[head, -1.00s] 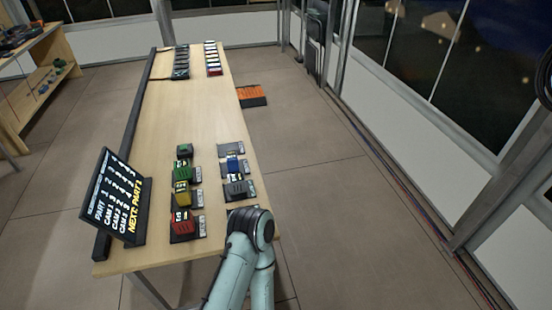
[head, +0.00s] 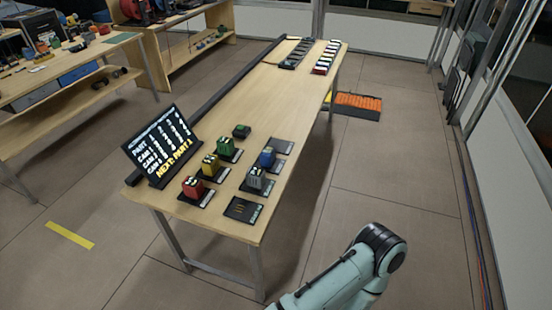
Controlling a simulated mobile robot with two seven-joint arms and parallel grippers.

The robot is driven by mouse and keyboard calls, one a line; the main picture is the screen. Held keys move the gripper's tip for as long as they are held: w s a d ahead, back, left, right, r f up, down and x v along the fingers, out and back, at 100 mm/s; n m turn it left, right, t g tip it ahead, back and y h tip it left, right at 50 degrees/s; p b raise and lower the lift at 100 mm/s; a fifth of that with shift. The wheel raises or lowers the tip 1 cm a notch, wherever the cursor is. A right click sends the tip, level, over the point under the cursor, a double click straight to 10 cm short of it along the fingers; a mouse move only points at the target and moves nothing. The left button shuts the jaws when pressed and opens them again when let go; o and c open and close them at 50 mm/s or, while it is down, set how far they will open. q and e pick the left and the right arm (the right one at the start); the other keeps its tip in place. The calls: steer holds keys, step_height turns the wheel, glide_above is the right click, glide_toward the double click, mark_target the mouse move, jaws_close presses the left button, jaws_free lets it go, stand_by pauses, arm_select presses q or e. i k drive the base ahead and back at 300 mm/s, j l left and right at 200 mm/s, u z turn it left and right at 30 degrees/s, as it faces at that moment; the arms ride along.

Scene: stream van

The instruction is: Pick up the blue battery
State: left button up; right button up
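The blue battery (head: 267,157) stands on a dark plate in the right-hand row of plates on the long wooden table (head: 232,103), behind the grey battery (head: 256,177). Green (head: 225,147), yellow (head: 210,165) and red (head: 193,187) batteries stand on plates in the row to its left. My one visible arm comes in from the bottom, right of the table's near end and apart from it. Its gripper is out of the picture, and so is my other gripper.
A tilted screen (head: 162,144) stands at the table's near left. Floor to the right is clear.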

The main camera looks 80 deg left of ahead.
mark_target(267, 156)
steer(key=i+u, duration=0.2)
steer(key=u, duration=0.2)
steer(key=i+j+u, duration=0.1)
steer(key=u, duration=0.3)
steer(key=i+l+u, duration=0.1)
steer(key=i+u, duration=0.3)
steer(key=i+l+u, duration=0.1)
steer(key=u, duration=0.25)
steer(key=i+u, duration=0.15)
steer(key=u, duration=0.25)
steer(key=i+u, duration=0.15)
steer(key=u, duration=0.25)
steer(key=i+l+u, duration=0.1)
steer(key=u, duration=0.3)
steer(key=i+l+u, duration=0.1)
steer(key=u, duration=0.3)
steer(key=i+l+u, duration=0.15)
steer(key=u, duration=0.3)
steer(key=i+l+u, duration=0.1)
steer(key=l+u, duration=0.15)
steer(key=u, duration=0.25)
steer(key=i+l+u, duration=0.1)
steer(key=l+u, duration=0.2)
steer(key=u, duration=0.15)
steer(key=i+l+u, duration=0.1)
steer(key=l+u, duration=0.4)
steer(key=u, duration=0.25)
steer(key=l+u, duration=0.35)
steer(key=i+j, duration=0.05)
